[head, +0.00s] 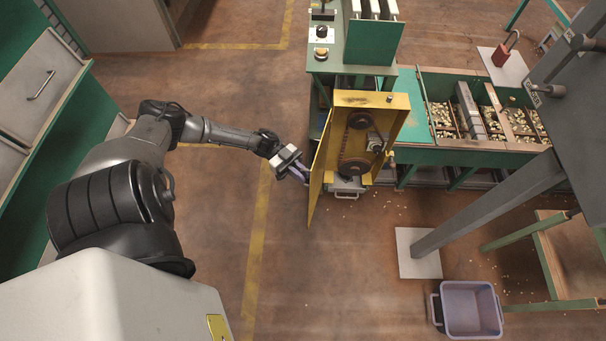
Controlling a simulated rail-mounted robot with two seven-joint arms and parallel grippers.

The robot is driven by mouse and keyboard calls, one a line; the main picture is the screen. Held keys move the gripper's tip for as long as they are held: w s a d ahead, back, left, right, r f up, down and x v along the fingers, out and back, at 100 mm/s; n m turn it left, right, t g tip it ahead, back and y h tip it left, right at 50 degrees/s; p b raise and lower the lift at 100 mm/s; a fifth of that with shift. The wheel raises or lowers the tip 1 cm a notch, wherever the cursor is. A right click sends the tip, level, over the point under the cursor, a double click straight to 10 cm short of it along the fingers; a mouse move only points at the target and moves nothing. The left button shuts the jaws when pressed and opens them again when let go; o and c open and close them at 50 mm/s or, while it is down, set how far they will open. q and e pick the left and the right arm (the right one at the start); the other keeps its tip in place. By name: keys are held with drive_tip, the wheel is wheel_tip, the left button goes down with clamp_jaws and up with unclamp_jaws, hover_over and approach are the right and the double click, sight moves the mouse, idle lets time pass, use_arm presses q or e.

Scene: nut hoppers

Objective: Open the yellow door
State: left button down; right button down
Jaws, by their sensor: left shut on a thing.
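The yellow door (319,177) is the thin panel on the left side of a yellow cabinet (372,99). It stands swung out from the cabinet front, so pulleys and a belt (354,150) show inside. My left arm reaches in from the left, and my left gripper (302,175) is at the outer face of the door, shut on it. The exact spot it grips, perhaps a handle, is too small to make out. My right gripper is not in view.
A green machine (372,42) stands behind the cabinet, with nut hoppers (440,120) to its right. A grey post (490,203) rises at the right. A purple bin (470,308) is on the floor at the lower right. The floor left of the door is clear.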

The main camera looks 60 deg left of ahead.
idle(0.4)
use_arm(q)
drive_tip(key=c, duration=1.2)
unclamp_jaws()
drive_tip(key=shift+c, duration=0.2)
drive_tip(key=shift+a, duration=0.1)
drive_tip(key=v, duration=1.3)
drive_tip(key=shift+s+a, duration=0.2)
drive_tip(key=shift+a, duration=0.15)
